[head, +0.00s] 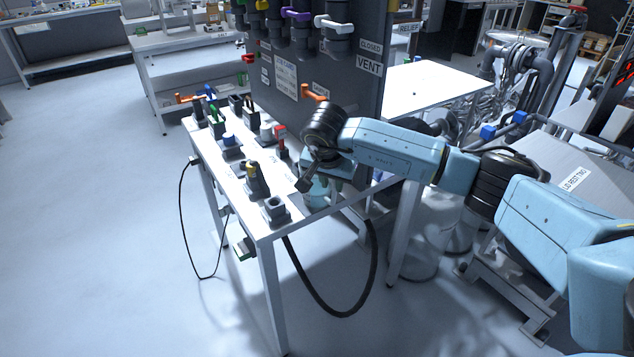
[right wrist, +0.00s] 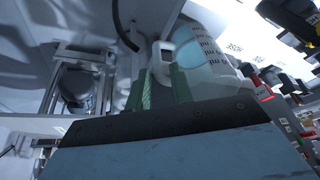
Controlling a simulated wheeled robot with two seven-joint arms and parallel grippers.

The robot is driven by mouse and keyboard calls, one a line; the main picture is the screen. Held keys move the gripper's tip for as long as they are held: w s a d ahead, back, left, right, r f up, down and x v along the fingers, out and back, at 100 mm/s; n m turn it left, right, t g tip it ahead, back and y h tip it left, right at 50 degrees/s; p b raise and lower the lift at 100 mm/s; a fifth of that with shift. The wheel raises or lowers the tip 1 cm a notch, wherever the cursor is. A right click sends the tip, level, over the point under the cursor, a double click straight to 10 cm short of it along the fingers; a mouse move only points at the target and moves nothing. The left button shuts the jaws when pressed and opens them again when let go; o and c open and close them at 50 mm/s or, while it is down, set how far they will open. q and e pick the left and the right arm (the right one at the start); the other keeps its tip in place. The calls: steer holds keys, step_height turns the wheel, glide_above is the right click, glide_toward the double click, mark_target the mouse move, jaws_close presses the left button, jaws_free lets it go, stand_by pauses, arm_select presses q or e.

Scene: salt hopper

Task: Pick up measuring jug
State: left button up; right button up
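The measuring jug (head: 317,191) shows as a pale, clear, bluish shape at the near right corner of the white table, partly hidden behind my right gripper. In the right wrist view the jug (right wrist: 205,62) is a translucent vessel with printed dark marks, just beyond the fingers. My right gripper (head: 304,184) reaches down beside it. Its two green fingers (right wrist: 161,88) stand apart, with a gap between them. A pale piece with a dark opening, perhaps the jug's handle, lies at the fingertips; I cannot tell whether they touch it. My left gripper is not in view.
The white table (head: 235,178) holds several dark fittings with coloured parts left of my gripper. The grey hopper panel (head: 340,95) with valve handles rises behind. A black hose (head: 335,312) hangs below the table edge. The floor at left is clear.

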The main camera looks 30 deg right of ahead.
mark_target(334, 189)
steer(key=x, duration=0.5)
steer(key=shift+s+f+b, duration=0.15)
steer(key=shift+b, duration=0.15)
steer(key=shift+c, duration=0.3)
jaws_close()
